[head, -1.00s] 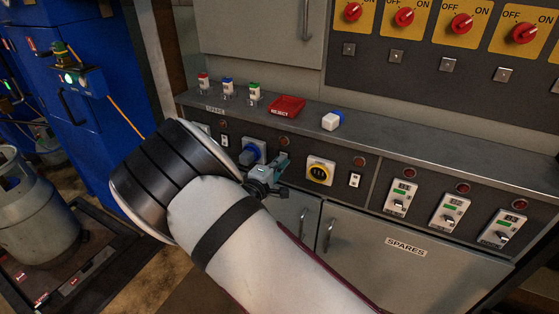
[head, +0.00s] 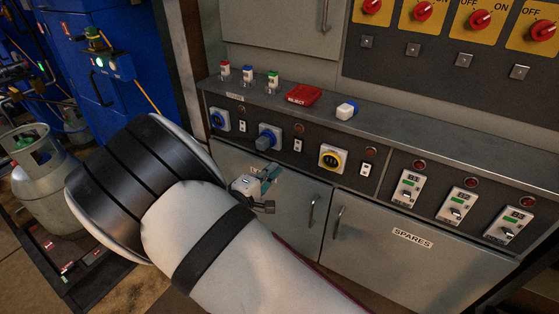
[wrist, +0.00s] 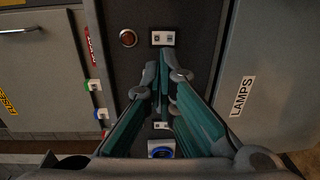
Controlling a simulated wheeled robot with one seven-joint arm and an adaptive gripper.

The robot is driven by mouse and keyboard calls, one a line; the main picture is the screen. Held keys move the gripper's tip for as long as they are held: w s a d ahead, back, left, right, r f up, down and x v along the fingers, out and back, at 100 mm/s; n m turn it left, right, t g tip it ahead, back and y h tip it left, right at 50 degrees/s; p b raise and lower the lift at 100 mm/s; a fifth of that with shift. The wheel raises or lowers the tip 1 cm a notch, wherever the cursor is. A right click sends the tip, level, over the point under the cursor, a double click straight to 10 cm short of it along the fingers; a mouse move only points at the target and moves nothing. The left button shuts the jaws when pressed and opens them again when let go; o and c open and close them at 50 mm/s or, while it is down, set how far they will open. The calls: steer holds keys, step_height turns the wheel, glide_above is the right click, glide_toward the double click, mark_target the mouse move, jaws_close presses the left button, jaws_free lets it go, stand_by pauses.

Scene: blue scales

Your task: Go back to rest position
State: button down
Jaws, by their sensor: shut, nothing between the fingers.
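My gripper (head: 267,180) is at the end of my raised white arm, low in front of the control panel (head: 320,140). Its teal fingers are shut and empty; they also show closed together in the wrist view (wrist: 164,84). In the head view it appears just below the blue connector (head: 269,137), which has a grey body and sits on the panel, with a visible gap between them. My forearm hides part of the lower cabinet and floor.
A yellow-rimmed socket (head: 332,158) is to the right. A gas cylinder (head: 55,195) stands at left. Cabinet doors with handles lie below the panel.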

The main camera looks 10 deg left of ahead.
steer(key=shift+s+a, duration=0.2)
steer(key=shift+s, duration=0.25)
